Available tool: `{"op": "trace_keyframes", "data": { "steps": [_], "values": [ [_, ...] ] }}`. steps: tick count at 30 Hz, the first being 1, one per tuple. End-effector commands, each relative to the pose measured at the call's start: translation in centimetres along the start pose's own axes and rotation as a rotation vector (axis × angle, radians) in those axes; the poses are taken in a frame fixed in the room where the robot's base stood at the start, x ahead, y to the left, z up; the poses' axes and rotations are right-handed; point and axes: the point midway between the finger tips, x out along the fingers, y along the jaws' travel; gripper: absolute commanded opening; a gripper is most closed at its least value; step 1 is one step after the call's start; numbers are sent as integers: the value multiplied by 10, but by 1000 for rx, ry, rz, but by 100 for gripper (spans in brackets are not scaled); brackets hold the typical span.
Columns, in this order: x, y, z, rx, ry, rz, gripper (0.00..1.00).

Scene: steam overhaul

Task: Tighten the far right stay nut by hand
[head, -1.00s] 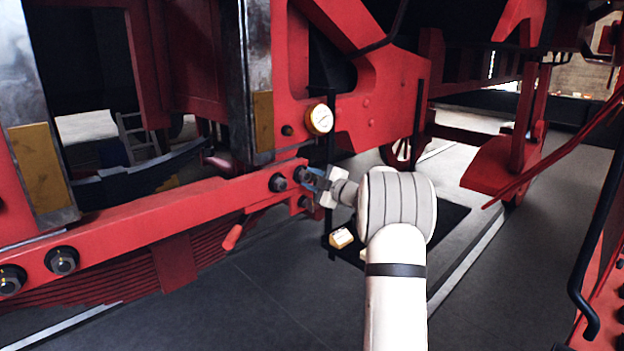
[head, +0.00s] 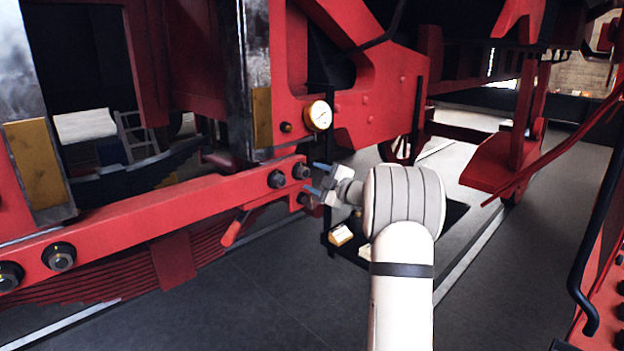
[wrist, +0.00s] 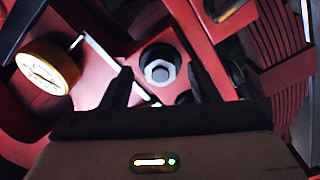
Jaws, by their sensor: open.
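The far right stay nut (head: 301,171) is a dark hex nut at the right end of the red bar (head: 150,207). In the wrist view the nut (wrist: 160,71) shows face-on, a grey hexagon in a dark round seat, in line with the gap between my fingers. My gripper (head: 316,178) is open and empty. It is just right of the nut in the head view, with its blue-grey fingers apart from it. My fingers show as dark shapes on either side of the nut in the wrist view.
Another nut (head: 277,180) is close by on the left, with more at the bar's left end. A round brass-rimmed gauge (head: 319,116) is above the nut, and also shows in the wrist view (wrist: 45,68). A red handle (head: 235,230) hangs below the bar. Floor lies open in front.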

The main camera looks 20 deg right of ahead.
Motion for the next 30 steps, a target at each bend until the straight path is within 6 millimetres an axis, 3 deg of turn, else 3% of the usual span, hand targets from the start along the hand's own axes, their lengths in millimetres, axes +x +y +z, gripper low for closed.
{"op": "trace_keyframes", "data": {
  "steps": [6,11,26,30],
  "values": [
    [-39,-2,2,0,-3,1,55],
    [-53,-1,1,1,-2,0,55],
    [-55,-1,0,0,-1,-1,55],
    [-52,3,-8,12,-33,12,55]
  ]
}}
